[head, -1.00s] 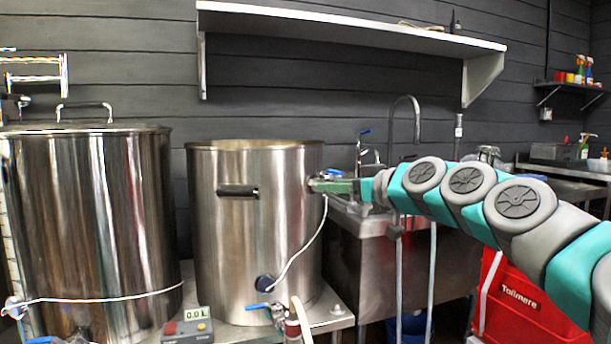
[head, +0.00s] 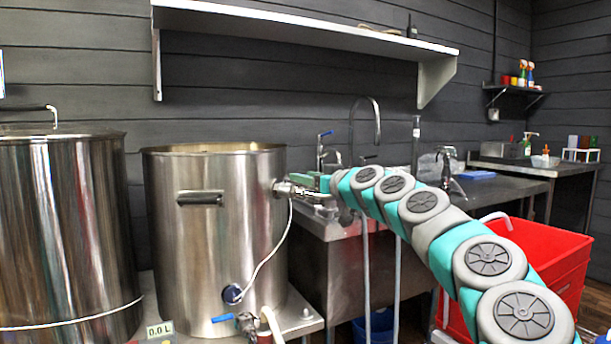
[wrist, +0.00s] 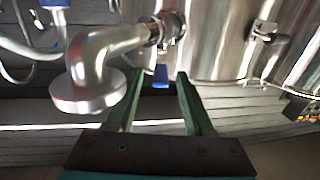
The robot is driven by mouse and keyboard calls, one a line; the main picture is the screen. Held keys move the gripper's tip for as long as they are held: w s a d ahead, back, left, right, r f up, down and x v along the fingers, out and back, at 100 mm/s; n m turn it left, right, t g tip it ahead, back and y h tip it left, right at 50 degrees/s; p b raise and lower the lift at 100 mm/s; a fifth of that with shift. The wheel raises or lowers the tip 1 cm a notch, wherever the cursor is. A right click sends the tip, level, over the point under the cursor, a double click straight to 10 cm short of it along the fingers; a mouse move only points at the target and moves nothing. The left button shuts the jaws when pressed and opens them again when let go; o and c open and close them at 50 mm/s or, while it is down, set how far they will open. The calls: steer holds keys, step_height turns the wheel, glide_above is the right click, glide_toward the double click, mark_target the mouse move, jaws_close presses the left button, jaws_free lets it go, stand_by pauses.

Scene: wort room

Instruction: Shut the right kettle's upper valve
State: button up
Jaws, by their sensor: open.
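The right kettle (head: 165,245) is an open-topped steel vessel in the middle left of the head view. Its upper valve (head: 290,189) sticks out from its right side, below the rim. My gripper (head: 308,180) is at this valve, at the end of my extended arm. In the wrist view my gripper's green fingers (wrist: 154,78) are apart. A small blue handle (wrist: 161,76) shows between the fingertips, near the valve fitting (wrist: 170,27). A steel elbow outlet (wrist: 100,52) is left of the fingers. I cannot tell whether a finger touches the handle.
A larger lidded kettle (head: 60,230) stands at left. A lower blue-handled valve (head: 240,320) and a white cable are on the right kettle's front. A sink (head: 335,228) with a tall faucet is behind my gripper. A red bin (head: 545,255) stands at right, a shelf (head: 300,28) above.

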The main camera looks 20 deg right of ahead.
steer(key=shift+w, duration=0.15)
jaws_close()
stand_by(0.4)
stand_by(1.0)
